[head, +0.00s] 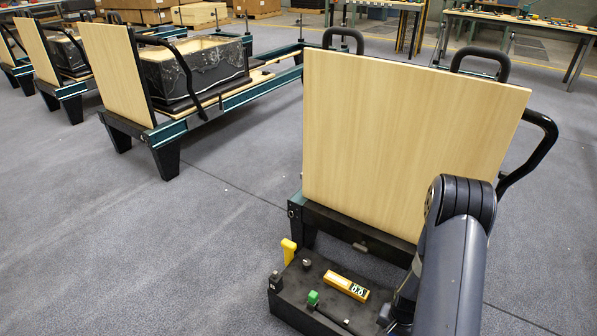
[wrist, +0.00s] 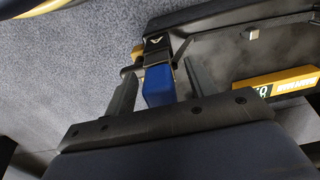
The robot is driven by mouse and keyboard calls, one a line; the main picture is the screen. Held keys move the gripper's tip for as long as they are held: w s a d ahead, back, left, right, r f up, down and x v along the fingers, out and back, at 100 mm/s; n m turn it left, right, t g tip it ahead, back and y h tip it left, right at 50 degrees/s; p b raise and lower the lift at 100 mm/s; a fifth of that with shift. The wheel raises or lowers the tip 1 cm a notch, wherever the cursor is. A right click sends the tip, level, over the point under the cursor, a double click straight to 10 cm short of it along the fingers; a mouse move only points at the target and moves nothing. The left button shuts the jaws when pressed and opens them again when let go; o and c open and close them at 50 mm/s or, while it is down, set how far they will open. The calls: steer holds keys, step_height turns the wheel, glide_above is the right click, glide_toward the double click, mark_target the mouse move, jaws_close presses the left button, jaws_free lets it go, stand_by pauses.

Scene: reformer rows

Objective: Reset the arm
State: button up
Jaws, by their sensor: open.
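My dark arm (head: 455,260) reaches down at the lower right of the head view, beside the nearest reformer's wooden board (head: 410,140). My gripper (wrist: 160,64) shows in the wrist view with its two dark fingers apart. A blue block-like piece (wrist: 158,85) with a black and metal end (wrist: 157,46) shows between the fingers. I cannot tell whether the fingers touch it. In the head view the arm hides most of the gripper.
A black tray (head: 290,300) under the board holds a yellow gauge (head: 346,286), a green-topped piece (head: 313,298) and a yellow handle (head: 288,250). More reformers (head: 165,148) stand left. Grey floor (head: 230,220) is clear between them. Worktables (head: 520,22) stand behind.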

steer(key=shift+r+p, duration=3.05)
steer(key=shift+p, duration=0.7)
